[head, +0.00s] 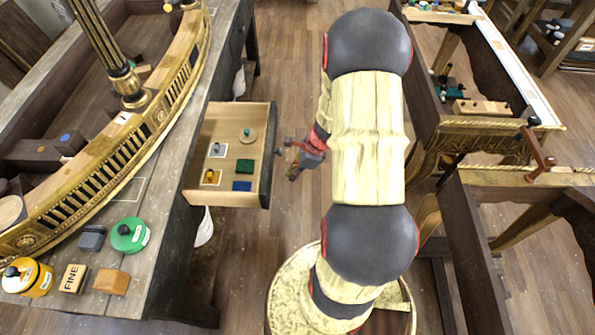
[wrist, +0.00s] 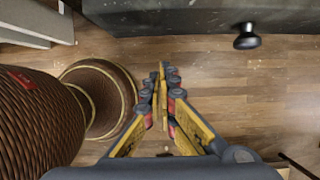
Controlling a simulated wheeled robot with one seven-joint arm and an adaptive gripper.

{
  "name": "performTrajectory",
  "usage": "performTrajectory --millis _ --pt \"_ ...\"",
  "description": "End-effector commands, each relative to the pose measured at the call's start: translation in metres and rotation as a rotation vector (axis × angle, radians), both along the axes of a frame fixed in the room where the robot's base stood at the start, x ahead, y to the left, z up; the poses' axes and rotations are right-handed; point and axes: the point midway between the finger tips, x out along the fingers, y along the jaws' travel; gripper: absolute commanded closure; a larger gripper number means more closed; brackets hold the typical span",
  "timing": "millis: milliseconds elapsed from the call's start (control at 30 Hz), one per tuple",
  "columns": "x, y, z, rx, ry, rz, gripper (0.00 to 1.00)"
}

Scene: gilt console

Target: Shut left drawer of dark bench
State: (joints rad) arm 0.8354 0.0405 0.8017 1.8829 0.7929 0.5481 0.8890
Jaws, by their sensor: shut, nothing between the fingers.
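The dark bench (head: 170,215) stands at the left in the head view. Its drawer (head: 225,196) is pulled well out, with a pale wooden inside and a dark front (head: 267,165). A dark round knob on that front shows in the wrist view (wrist: 247,37). My gripper (head: 301,158) is in front of the drawer front, to its right in the head view and apparently apart from it. In the wrist view my fingers (wrist: 161,75) are together and empty, below the dark front (wrist: 180,20) and left of the knob.
The drawer holds a green block (head: 244,166), a blue block (head: 241,185), a round wooden piece (head: 247,136) and small knobbed plates. A green round tin (head: 129,235) and several blocks sit on the bench top. Gilt-edged tables (head: 490,125) stand at the right.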

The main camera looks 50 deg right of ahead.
Motion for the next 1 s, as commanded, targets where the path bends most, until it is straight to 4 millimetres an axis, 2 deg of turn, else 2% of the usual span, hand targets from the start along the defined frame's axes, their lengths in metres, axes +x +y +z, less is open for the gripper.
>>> performTrajectory --millis 33,133,300,433,1000 --pt "0.002 0.004 -0.014 0.002 0.002 0.001 1.0" --pt "0.008 0.007 -0.031 0.0 0.0 0.002 1.0" --pt "0.027 0.023 -0.026 -0.001 -0.001 0.004 1.0" --pt "0.035 0.03 -0.025 -0.001 0.0 0.002 1.0" --pt "0.04 0.035 -0.024 0.0 0.0 0.002 1.0"
